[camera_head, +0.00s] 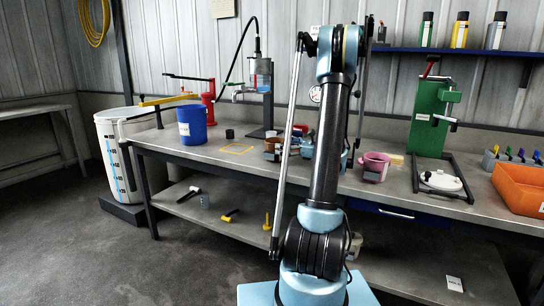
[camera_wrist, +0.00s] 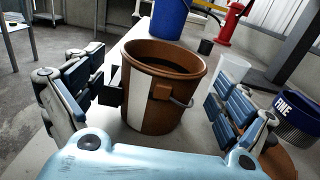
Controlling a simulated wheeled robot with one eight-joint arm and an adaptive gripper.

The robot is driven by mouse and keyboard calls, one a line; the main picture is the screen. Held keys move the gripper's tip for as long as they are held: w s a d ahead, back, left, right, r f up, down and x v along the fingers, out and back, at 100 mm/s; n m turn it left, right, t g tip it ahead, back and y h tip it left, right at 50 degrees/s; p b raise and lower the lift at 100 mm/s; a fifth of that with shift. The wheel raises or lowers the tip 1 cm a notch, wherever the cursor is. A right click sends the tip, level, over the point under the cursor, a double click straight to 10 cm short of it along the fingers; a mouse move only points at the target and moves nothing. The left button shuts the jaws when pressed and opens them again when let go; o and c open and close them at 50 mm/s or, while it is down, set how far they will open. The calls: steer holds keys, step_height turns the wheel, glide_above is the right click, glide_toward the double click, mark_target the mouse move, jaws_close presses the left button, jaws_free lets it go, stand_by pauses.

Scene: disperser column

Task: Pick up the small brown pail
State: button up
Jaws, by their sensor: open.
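The small brown pail (camera_wrist: 150,110) stands upright on the bench in the wrist view, with a pale vertical stripe and a thin metal handle on its side. In the head view the brown pail (camera_head: 272,145) is small and partly hidden beside my arm. My gripper (camera_wrist: 160,97) is open in the wrist view, with one finger on each side of the pail. The left finger's pad is very near or touching the pail's wall; I cannot tell which. A gap shows between the right finger and the pail. In the head view my gripper is mostly hidden behind my arm.
A blue bucket (camera_head: 192,125) stands to the left on the workbench (camera_head: 240,160). A pink pail (camera_head: 375,165) stands right of my arm. In the wrist view, a white cup (camera_wrist: 234,70) and a dark blue labelled container (camera_wrist: 298,118) are close to the right finger.

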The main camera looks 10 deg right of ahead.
steer(key=shift+x, duration=2.35)
steer(key=shift+w+d+r, duration=0.1)
steer(key=shift+w+r, duration=0.05)
steer(key=c, duration=1.1)
